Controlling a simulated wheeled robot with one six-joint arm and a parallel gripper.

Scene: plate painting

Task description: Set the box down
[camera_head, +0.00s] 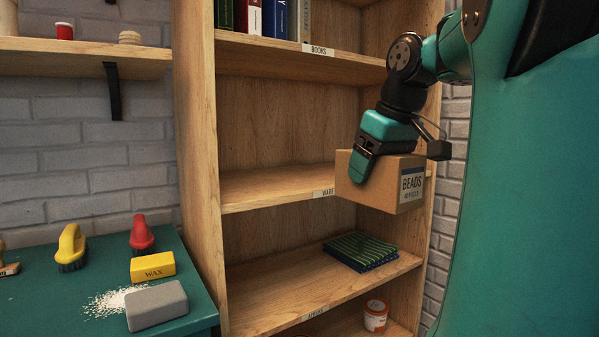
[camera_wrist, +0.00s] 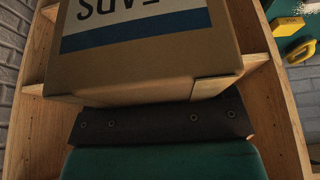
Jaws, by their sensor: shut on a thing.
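A brown cardboard box (camera_head: 385,190) has a white and blue label reading BEADS. My gripper (camera_head: 372,160) is shut on the box and holds it in front of the wooden shelf unit, at about the height of the shelf labelled WARE (camera_head: 270,188). Whether the box touches that shelf cannot be told; its front part stands out in front of the shelf edge. In the wrist view the box (camera_wrist: 150,65) fills the upper middle, with its label upside down. The far fingertip is hidden by the box.
The BOOKS shelf (camera_head: 290,54) above holds several books. A lower shelf (camera_head: 290,290) bears a dark green striped stack (camera_head: 361,251); a white and orange jar (camera_head: 375,315) stands beneath. A teal table (camera_head: 60,310) at left holds brushes, a yellow WAX block (camera_head: 153,267) and a grey block (camera_head: 157,305).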

